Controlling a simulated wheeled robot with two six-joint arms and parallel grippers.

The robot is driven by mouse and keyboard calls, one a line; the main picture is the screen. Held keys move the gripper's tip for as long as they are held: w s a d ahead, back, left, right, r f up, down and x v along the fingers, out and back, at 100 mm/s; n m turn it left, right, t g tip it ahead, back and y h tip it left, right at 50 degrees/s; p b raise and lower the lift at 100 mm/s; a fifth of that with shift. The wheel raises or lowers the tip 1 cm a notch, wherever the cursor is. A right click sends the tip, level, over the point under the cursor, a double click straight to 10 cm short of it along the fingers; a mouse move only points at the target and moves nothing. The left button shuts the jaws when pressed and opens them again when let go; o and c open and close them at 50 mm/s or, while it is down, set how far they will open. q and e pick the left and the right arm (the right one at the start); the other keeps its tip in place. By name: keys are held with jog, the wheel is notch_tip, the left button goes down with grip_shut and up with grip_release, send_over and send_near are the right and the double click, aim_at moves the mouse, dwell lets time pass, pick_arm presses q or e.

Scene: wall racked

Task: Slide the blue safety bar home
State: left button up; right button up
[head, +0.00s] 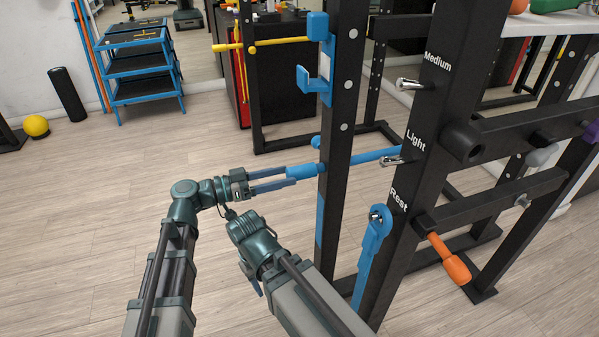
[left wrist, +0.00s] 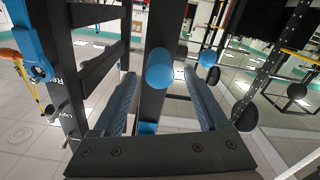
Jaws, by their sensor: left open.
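The blue safety bar (head: 375,156) runs level through the black upright toward the labelled upright, near the "Light" peg. Its thick near end (head: 305,171) sticks out left of the black upright. My left gripper (head: 290,177) is open at that end. In the left wrist view the bar's round blue end (left wrist: 160,68) lies between the spread fingers, with gaps on both sides. Whether the far end sits in the labelled upright is hard to tell. My right gripper (head: 252,279) is mostly hidden behind its own wrist, so its jaws cannot be read.
A blue hook bracket (head: 318,82) is on the black upright (head: 336,130) above the bar. A blue strap-like arm (head: 372,250) hangs by the "Rest" label, and an orange handle (head: 449,260) sticks out to its right. Open floor (head: 100,200) lies at left.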

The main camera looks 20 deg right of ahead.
pick_arm(q)
jog(key=a, duration=0.6)
jog(key=shift+a, duration=0.4)
jog(key=shift+s+f, duration=0.1)
jog(key=shift+s, duration=0.05)
jog(key=s+a+f+n+y, duration=0.2)
jog(key=a+f+n+y, duration=0.25)
jog(key=f, duration=0.35)
jog(key=s+a+f+n+y, duration=0.35)
jog(key=a+f+y, duration=0.2)
jog(key=f, duration=0.35)
jog(key=s+a+f+n+y, duration=0.1)
jog(key=a+f+n+y, duration=0.2)
jog(key=a, duration=0.4)
jog(key=s+a+f+n+y, duration=0.2)
jog(key=a+n+y, duration=0.25)
jog(key=a, duration=0.35)
jog(key=s+d+m+y, duration=0.2)
jog(key=s+d+m, duration=0.35)
jog(key=d, duration=0.65)
notch_tip(320, 180, up, 38)
jog(key=p, duration=3.8)
jog(key=shift+a+r+n+g, duration=0.15)
jog(key=shift+a+n+g, duration=0.05)
jog(key=shift+n+g, duration=0.2)
